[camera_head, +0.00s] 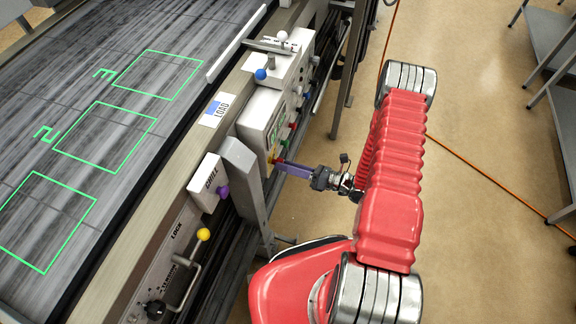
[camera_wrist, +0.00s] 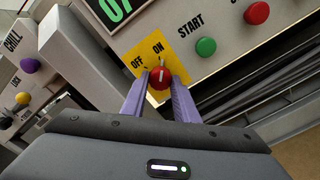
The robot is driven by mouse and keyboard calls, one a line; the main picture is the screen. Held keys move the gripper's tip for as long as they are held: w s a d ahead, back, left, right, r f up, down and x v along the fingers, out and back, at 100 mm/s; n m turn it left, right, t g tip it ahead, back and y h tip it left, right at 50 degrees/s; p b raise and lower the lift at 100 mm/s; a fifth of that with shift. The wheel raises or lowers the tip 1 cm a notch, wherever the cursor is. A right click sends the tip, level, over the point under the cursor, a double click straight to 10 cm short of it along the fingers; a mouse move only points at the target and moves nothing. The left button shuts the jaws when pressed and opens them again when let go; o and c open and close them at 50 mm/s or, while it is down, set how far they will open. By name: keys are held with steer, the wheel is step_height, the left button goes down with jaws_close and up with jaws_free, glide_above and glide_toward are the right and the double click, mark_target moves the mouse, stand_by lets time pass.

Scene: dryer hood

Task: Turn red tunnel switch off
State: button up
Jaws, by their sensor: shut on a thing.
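The red switch (camera_wrist: 160,77) is a round knob with a white pointer mark, on a yellow plate (camera_wrist: 188,49) labelled OFF on the left and ON on the right. In the wrist view its white mark stands close to upright, between the two labels or near ON; I cannot tell exactly which. My gripper (camera_wrist: 160,88) has its two purple fingers on either side of the knob, shut on it. In the head view my gripper (camera_head: 279,163) reaches left to the control box, and its fingertips hide most of the switch.
A green START button (camera_wrist: 206,46) and a red button (camera_wrist: 257,13) sit right of the switch. A grey upright post (camera_wrist: 85,60) stands close on the left, beside the CHILL box (camera_head: 207,183) with its purple knob. A yellow-knobbed lever (camera_head: 203,234) is nearer. Open floor lies to the right.

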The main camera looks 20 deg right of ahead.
steer(key=shift+n, duration=0.4)
steer(key=n, duration=1.7)
steer(key=shift+a, duration=0.2)
steer(key=o, duration=1.1)
steer(key=shift+d, duration=0.1)
steer(key=shift+c, duration=0.2)
